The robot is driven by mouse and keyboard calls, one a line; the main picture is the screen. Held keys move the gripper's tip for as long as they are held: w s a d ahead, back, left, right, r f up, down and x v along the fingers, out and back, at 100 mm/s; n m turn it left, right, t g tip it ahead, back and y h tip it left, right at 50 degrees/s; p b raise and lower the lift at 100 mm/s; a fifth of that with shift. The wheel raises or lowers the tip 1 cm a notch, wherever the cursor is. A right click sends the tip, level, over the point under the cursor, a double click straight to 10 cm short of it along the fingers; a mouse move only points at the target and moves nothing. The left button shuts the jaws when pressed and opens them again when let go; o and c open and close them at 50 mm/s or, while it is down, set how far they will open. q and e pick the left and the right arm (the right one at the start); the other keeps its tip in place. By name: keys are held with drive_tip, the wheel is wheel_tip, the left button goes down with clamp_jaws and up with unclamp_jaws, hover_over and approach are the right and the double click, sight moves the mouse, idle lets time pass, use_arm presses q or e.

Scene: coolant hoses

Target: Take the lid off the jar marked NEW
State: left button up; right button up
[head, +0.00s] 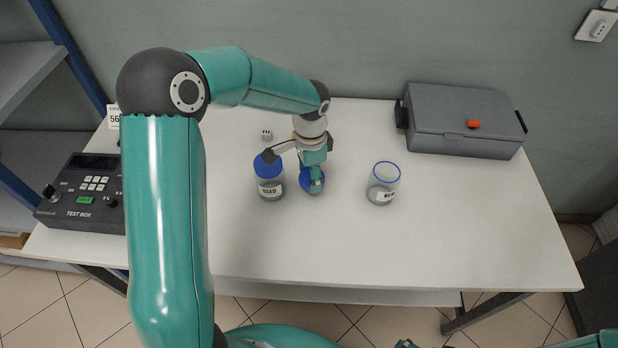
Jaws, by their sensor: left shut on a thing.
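The jar marked NEW (383,186) stands upright on the table, clear-walled, with a blue ring at its open mouth and no lid on it. My left gripper (313,178) is to the left of that jar, shut on a round blue lid (308,184). The gripper partly covers the lid, and I cannot tell whether the lid touches the table. The jar marked USED (270,186) stands just left of the gripper with its blue lid (268,166) on. My right gripper does not show.
The table (450,230) is clear at the front and right. A grey case (465,120) with an orange latch lies at the back right. A black test box (85,190) is at the left. A small pale block (266,134) lies behind the USED jar.

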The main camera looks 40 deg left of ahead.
use_arm(q)
drive_tip(key=shift+f, duration=1.05)
drive_tip(key=shift+f, duration=0.15)
drive_tip(key=o, duration=1.3)
